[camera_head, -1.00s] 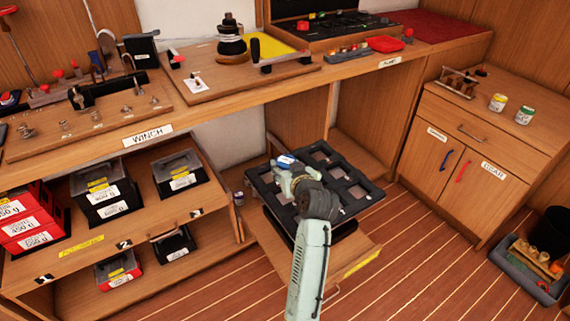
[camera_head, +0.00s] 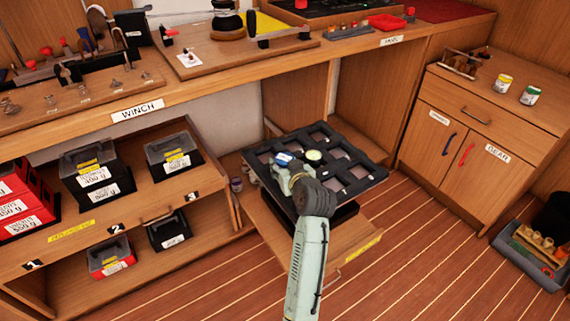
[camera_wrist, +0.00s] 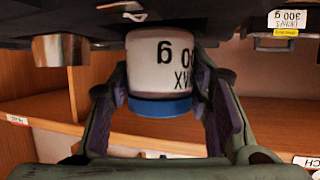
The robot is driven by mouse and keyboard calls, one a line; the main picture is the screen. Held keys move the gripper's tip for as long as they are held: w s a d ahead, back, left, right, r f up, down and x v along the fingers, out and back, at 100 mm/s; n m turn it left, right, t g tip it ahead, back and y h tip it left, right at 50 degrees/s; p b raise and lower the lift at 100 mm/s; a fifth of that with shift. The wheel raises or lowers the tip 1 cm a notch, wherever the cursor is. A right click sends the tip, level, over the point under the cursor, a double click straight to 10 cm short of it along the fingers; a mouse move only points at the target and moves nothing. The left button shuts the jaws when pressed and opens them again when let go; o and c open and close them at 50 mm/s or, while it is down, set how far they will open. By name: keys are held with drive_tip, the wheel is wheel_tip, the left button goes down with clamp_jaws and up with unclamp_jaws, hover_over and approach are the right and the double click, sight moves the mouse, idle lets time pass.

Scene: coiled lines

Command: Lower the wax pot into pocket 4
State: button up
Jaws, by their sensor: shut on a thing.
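The wax pot (camera_wrist: 163,65), white with a blue lid and a "300 g" label, shows upside down in the wrist view. In the head view its blue lid (camera_head: 284,158) is over the left part of the black pocket tray (camera_head: 375,184). My gripper (camera_wrist: 163,100) is shut on the pot, one finger on each side. In the wrist view the pot's far end meets the dark edge at the top, so I cannot tell how deep it sits. The pocket beneath it is hidden, and I cannot read its number.
The tray is on a pulled-out drawer (camera_head: 350,250) below the bench (camera_head: 215,80). A cabinet (camera_head: 480,135) is on the right. The floor in front is clear.

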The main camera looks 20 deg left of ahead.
drive_tip(key=shift+f+b, duration=0.3)
drive_tip(key=shift+f, duration=0.1)
drive_tip(key=o, duration=1.3)
drive_tip(key=shift+s+d, duration=0.1)
drive_tip(key=v, duration=1.2)
